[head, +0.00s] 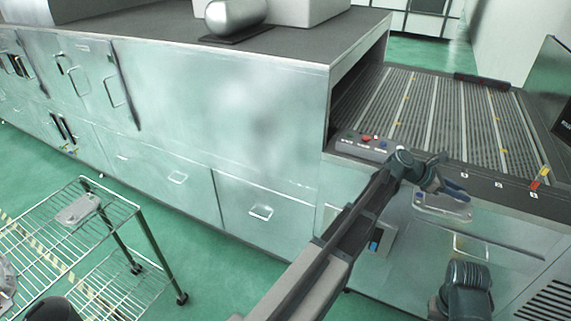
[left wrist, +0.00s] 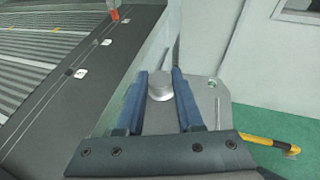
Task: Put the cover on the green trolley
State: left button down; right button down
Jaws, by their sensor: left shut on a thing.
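A grey metal cover (head: 440,207) hangs in my left gripper (head: 452,190), in front of the conveyor's side at the right of the head view. In the left wrist view, the blue fingers of this gripper (left wrist: 160,78) are shut on the cover's round boss; the cover's flat plate (left wrist: 212,98) shows beyond the right finger. A wire-shelf trolley (head: 128,209) with dark posts stands at the lower left of the head view, well away from the gripper. A similar grey casting (head: 78,210) lies on its upper shelf. My right gripper is not in view.
A long metal cabinet machine (head: 200,130) fills the middle and left. A slatted conveyor (head: 430,105) with a button panel (head: 362,147) lies just behind my left gripper. Green floor (head: 215,275) is open between the trolley and my arm.

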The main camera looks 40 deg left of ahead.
aim_at(43, 251)
jog(key=u, duration=2.95)
jog(key=i+l, duration=1.3)
jog(key=i+j+u, duration=0.05)
